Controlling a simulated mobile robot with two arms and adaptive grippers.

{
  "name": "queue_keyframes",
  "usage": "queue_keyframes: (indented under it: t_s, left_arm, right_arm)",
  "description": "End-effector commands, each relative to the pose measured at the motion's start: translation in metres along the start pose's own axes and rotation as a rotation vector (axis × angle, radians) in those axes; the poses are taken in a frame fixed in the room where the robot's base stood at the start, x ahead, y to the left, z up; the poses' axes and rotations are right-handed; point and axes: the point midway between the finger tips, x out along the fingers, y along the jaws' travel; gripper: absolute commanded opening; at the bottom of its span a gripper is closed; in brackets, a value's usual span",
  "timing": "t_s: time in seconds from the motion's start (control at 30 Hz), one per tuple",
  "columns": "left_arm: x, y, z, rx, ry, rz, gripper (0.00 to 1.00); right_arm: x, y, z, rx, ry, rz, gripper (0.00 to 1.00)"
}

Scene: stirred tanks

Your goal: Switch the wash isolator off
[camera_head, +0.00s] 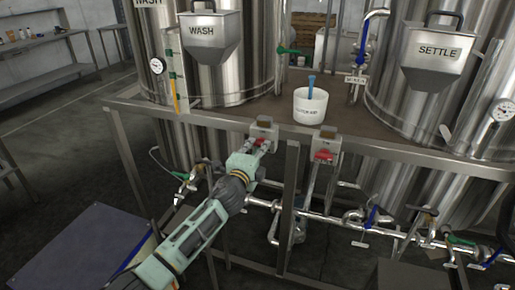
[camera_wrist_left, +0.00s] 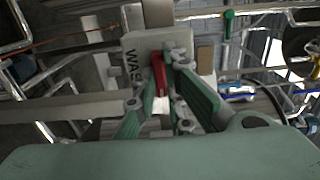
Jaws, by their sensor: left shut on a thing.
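The wash isolator (camera_head: 264,129) is a small grey box on the frame's front rail, below the tank with the WASH hopper (camera_head: 212,36). In the left wrist view its grey face (camera_wrist_left: 140,45) shows partly hidden lettering starting "WAS". Its red handle (camera_wrist_left: 159,73) lies between the fingers and runs along the line of the lettering. My left gripper (camera_head: 260,146) reaches up to the box from the lower left, and its fingers (camera_wrist_left: 163,78) are shut on the red handle. The handle is mostly hidden in the head view. My right gripper is not in view.
A second grey isolator (camera_head: 326,140) with a red handle (camera_head: 323,155) sits just right on the same rail. A white tub (camera_head: 310,106) holding a blue-handled tool stands on the deck behind. Pipes (camera_head: 320,215) with blue- and green-handled valves run below. The SETTLE hopper (camera_head: 438,58) is at right.

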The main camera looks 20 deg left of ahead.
Motion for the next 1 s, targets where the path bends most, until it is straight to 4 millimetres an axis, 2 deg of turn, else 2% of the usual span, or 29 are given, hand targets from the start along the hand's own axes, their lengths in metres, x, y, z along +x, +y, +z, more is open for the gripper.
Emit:
queue_keyframes:
  t_s: [0.47, 0.5, 0.7, 1.0]
  left_arm:
    - [-0.0005, 0.0023, -0.0007, 0.018, 0.001, 0.003, 0.00]
    - [-0.0005, 0.0023, -0.0007, 0.018, 0.001, 0.003, 0.11]
    - [-0.0003, 0.0016, -0.0005, 0.016, 0.001, 0.002, 0.28]
    - [-0.0005, 0.0007, -0.0003, 0.015, 0.000, 0.001, 0.29]
  right_arm:
    - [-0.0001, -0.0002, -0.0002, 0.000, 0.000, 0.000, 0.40]
    - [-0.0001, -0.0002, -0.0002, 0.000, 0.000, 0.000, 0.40]
    - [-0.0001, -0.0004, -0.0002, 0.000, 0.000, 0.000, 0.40]
    - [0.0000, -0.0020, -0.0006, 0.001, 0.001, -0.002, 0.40]
